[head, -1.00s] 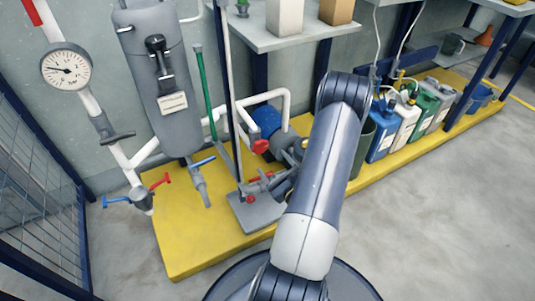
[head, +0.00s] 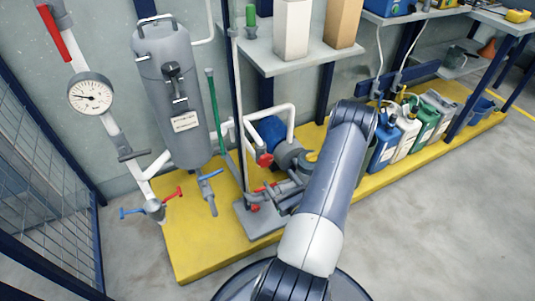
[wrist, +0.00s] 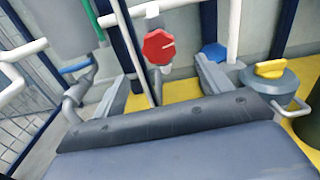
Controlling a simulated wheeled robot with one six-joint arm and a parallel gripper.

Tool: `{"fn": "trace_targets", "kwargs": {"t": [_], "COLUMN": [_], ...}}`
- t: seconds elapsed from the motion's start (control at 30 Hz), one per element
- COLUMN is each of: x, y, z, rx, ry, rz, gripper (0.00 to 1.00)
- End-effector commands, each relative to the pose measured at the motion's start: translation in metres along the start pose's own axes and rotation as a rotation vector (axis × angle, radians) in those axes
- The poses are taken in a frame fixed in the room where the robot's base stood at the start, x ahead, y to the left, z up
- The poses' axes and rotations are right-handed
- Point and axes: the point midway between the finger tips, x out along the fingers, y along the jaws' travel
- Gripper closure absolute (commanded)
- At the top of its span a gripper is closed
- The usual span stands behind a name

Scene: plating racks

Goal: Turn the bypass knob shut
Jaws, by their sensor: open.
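A red knob (wrist: 158,46) with a pale line on its face sits on a white pipe, top centre in the wrist view. In the head view a red knob (head: 264,160) shows left of the blue pump. I take them to be the same knob, but no label marks it as the bypass. My gripper (wrist: 161,80) is open and empty, its two grey fingers spread low on either side of the knob's line of sight. The knob appears beyond the fingertips and apart from them. In the head view my arm hides much of the gripper area.
A blue pump (head: 270,132) and a yellow-handled grey pot (wrist: 270,84) stand right of the knob. A grey tank (head: 178,95), gauge (head: 91,93) and blue-handled valve (head: 209,175) are left. Canisters (head: 405,135) line the yellow platform (head: 190,250). Grey floor lies open at right.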

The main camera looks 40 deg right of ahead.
Motion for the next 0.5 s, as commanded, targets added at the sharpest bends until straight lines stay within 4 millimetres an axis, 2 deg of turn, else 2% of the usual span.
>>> {"fn": "trace_targets", "kwargs": {"t": [0.03,0.27,0.37,0.5], "x": [0.0,0.003,0.011,0.032], "y": [0.001,0.003,0.003,0.004], "z": [0.007,-0.001,-0.003,-0.002], "rx": [0.043,0.133,0.132,0.13], "ry": [0.002,-0.001,-0.001,-0.003], "rz": [0.0,0.001,0.003,0.005], "gripper": [0.27,0.27,0.27,0.27]}}
